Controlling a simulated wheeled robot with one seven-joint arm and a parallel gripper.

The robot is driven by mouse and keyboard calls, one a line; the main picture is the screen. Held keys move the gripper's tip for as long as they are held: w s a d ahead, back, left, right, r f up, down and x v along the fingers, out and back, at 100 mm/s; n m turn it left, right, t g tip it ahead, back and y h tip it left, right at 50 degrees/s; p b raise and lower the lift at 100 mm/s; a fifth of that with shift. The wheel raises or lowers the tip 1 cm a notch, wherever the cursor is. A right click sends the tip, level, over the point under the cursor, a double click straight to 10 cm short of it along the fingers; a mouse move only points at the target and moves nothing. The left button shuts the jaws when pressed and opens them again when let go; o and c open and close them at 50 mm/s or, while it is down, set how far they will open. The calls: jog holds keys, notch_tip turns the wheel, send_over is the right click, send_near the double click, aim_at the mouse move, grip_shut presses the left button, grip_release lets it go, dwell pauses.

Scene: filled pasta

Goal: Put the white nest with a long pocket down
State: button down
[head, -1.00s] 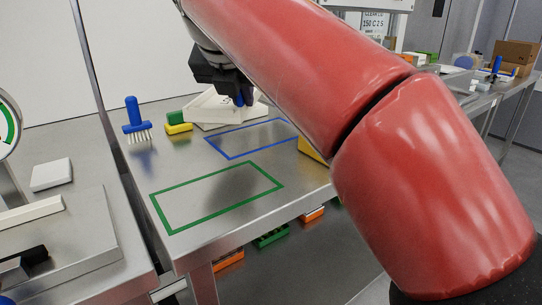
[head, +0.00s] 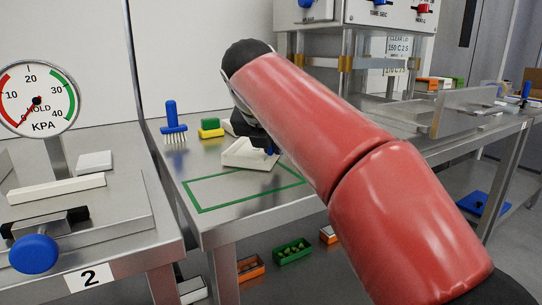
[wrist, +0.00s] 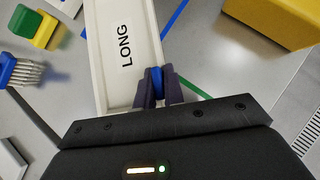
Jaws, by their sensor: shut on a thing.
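The white nest (head: 246,154) is a pale tray marked LONG in the wrist view (wrist: 115,50), with a small blue grip (wrist: 157,82) at its near end. My gripper (wrist: 158,90) is shut on that blue grip. In the head view the nest overlaps the back edge of the green outline (head: 238,201) on the steel table. I cannot tell whether its underside touches the table. My arm hides part of the view around my gripper (head: 268,150). The nest's pocket is hardly visible.
A blue brush (head: 172,125) and green and yellow blocks (head: 211,128) stand at the back left. A large yellow block (wrist: 275,18) is at the wrist view's upper right. Most of the green outline's inside is bare. Small bins (head: 292,251) lie below the table.

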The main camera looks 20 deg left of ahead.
jog(key=c, duration=1.5)
grip_release()
jog(key=shift+r, duration=0.25)
jog(key=p+v, duration=0.3)
jog(key=v, duration=0.8)
jog(key=shift+s+r, duration=0.3)
jog(key=shift+d, duration=0.15)
